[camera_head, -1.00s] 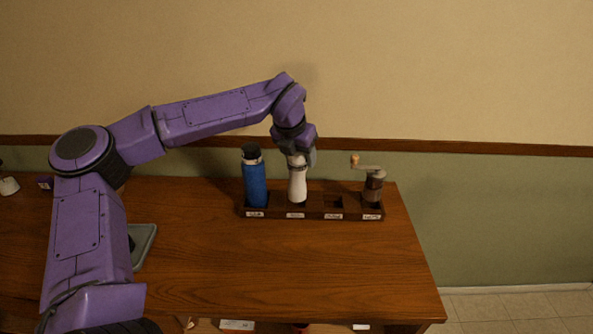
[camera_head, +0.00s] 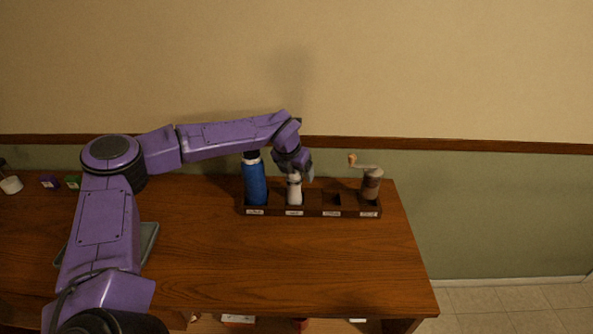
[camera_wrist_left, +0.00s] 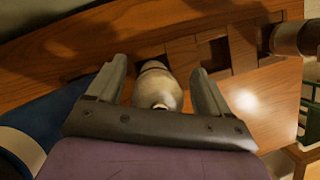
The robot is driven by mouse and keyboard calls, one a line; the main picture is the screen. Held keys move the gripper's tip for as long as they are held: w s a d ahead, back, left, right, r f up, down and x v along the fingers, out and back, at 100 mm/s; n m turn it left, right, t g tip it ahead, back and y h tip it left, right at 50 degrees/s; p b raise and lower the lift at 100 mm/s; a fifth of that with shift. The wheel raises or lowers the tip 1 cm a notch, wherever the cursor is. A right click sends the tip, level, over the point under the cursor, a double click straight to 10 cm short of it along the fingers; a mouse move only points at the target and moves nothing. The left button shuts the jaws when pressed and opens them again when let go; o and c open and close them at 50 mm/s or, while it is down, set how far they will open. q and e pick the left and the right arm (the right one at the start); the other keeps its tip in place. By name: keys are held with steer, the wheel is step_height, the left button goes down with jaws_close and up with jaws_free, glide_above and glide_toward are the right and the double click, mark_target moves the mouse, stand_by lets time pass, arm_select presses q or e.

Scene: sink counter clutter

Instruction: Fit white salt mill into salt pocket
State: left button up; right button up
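The white salt mill (camera_head: 295,191) stands upright in the second pocket from the left of a dark wooden rack (camera_head: 314,213). Its lower end is hidden inside the pocket. The pocket labels are too small to read. My left gripper (camera_head: 295,175) is at the mill's top, coming from above. In the left wrist view, its two fingers (camera_wrist_left: 158,68) stand apart on either side of the mill (camera_wrist_left: 158,88), with visible gaps, so it is open around the mill. My right gripper is not in view.
A blue bottle (camera_head: 256,184) stands in the leftmost pocket, close beside the mill. A grinder with a crank handle (camera_head: 371,185) stands in the rightmost pocket. The third pocket (camera_head: 331,199) is empty. A grey tray (camera_head: 149,240) lies partly behind my arm. The table front is clear.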

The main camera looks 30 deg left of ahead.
arm_select(q)
steer(key=shift+r, duration=0.15)
steer(key=b+v, duration=0.2)
steer(key=v, duration=0.9)
steer(key=shift+s+r, duration=0.15)
steer(key=shift+r, duration=0.25)
